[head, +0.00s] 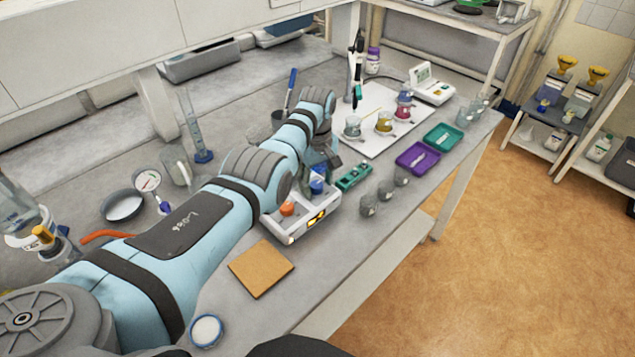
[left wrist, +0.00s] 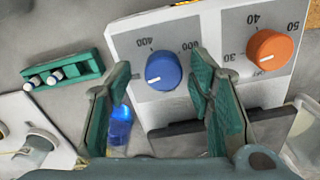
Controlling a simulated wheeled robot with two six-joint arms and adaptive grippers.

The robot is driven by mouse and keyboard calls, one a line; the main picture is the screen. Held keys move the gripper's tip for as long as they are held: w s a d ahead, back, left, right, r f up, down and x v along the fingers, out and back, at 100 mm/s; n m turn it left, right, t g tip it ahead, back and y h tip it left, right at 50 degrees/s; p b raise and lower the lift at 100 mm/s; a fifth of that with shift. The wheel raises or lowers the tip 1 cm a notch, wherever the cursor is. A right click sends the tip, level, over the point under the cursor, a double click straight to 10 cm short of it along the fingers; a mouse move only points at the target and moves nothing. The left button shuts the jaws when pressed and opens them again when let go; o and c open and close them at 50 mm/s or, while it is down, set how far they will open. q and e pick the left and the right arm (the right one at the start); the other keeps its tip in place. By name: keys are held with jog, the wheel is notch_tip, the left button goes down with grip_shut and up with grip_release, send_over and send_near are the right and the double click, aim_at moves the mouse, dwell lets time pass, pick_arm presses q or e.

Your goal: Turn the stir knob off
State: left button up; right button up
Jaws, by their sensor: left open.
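The white stirrer hotplate (head: 277,231) stands on the bench with an orange knob (head: 287,208) and a blue knob (head: 317,186). In the left wrist view the blue knob (left wrist: 163,70) has a scale with 400 and 600, so it looks like the stir knob. Its white mark points to the lower left. The orange knob (left wrist: 268,56) has 30, 40 and 50 around it. My left gripper (left wrist: 161,78) is open, its teal fingers on either side of the blue knob in the picture; contact cannot be told. My right gripper is not in view.
A green rack (head: 353,177) stands close beside the hotplate, with small grey containers (head: 385,190) to its right. A brown square pad (head: 260,268) lies in front. Purple (head: 417,158) and green (head: 443,137) trays lie further right. Glassware stands behind my arm.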

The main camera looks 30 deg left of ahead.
pick_arm(q)
jog(key=shift+s+r, duration=0.15)
jog(key=shift+s, duration=0.05)
jog(key=shift+s+r, duration=0.1)
jog(key=c, duration=0.3)
jog(key=shift+d, duration=0.1)
grip_shut()
